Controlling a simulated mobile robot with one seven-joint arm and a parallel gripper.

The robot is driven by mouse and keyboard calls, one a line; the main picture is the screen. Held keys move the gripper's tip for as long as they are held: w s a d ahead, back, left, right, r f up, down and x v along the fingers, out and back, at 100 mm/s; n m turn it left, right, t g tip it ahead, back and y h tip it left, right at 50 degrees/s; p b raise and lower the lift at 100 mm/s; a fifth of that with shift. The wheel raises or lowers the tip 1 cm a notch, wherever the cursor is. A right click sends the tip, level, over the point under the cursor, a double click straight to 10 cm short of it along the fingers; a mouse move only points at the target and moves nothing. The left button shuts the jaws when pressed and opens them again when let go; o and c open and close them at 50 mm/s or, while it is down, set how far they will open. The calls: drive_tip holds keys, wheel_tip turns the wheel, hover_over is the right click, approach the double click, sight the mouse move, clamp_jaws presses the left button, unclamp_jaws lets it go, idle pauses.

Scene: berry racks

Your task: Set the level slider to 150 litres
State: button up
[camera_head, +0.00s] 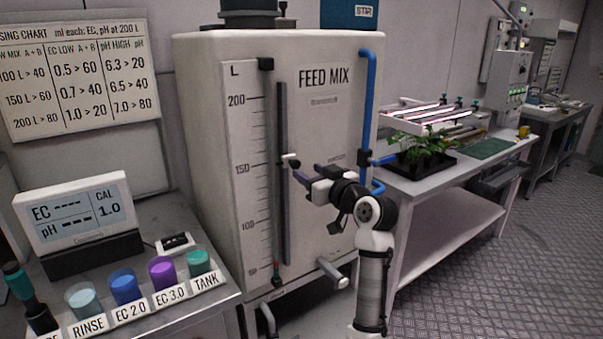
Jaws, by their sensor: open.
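The white feed mix tank (335,130) stands at the centre, with a level scale (243,190) marked from 200 down to about 50. A dark vertical slider track (283,110) runs beside the scale. A small slider knob (289,158), pale with a dark end, sits on the track close to the height of the 150 mark; its exact reading is too small to tell. My gripper (302,178) is open, just right of and slightly below the knob. It points left at the track, and I cannot tell whether a finger touches the knob.
A blue pipe (370,90) runs down the tank's right side. A valve handle (333,275) sticks out low on the front. Left is a bench with a meter (80,215) and coloured cups (123,286). Right is a white table (425,190) with a plant tray. The floor at right is clear.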

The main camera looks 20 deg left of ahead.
drive_tip(key=b+v, duration=0.2)
drive_tip(key=v, duration=0.6)
drive_tip(key=shift+s+d, duration=0.2)
